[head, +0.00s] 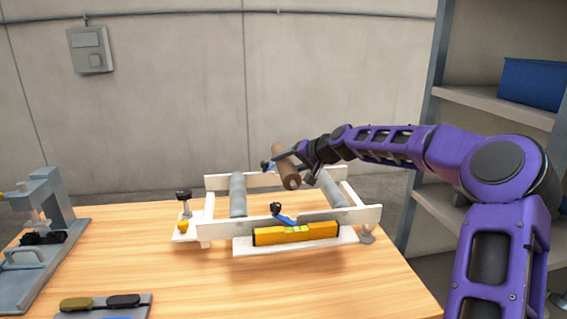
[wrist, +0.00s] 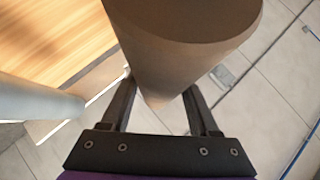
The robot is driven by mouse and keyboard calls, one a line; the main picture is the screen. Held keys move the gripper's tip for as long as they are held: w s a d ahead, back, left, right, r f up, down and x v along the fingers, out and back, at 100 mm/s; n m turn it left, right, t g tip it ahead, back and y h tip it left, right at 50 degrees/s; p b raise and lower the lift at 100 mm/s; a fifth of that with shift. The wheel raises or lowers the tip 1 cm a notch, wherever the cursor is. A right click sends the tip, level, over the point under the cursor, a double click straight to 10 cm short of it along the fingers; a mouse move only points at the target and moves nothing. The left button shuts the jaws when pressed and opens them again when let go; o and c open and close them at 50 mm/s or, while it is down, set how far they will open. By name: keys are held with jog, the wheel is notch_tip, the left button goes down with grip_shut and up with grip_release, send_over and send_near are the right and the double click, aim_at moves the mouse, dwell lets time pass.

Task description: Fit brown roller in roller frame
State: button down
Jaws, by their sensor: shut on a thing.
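The brown roller (head: 283,165) is held tilted above the white roller frame (head: 355,214), over the gap between its two grey rollers (head: 238,195). My gripper (head: 307,171) is shut on the brown roller from the right. In the wrist view the brown roller (wrist: 185,45) fills the top middle, between the two dark fingers of my gripper (wrist: 163,95). Its near end hangs over the middle of the frame, apart from both side rails. Blue-and-black levers (head: 284,217) sit on the front and back rails near the gap. The far slot is partly hidden behind the roller.
A yellow spirit level (head: 296,234) lies on the white ledge before the frame. A black-topped post (head: 184,200) and an orange knob (head: 183,226) stand left of the frame. A grey press (head: 45,220) and a tool tray (head: 105,306) are on the left.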

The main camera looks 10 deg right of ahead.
notch_tip(320, 180, down, 6)
jog(key=b, duration=0.3)
jog(key=shift+f+b, duration=0.25)
jog(key=shift+b, duration=0.1)
jog(key=shift+s, duration=0.1)
dwell(0.6)
jog(key=shift+f+b, duration=0.15)
jog(key=shift+b, duration=0.15)
jog(key=shift+f+b, duration=0.3)
jog(key=shift+f, duration=0.1)
jog(key=shift+f, duration=0.1)
jog(key=shift+f, duration=0.95)
dwell(1.4)
jog(key=shift+c, duration=0.3)
grip_release()
jog(key=shift+f, duration=0.1)
jog(key=shift+s+d, duration=0.1)
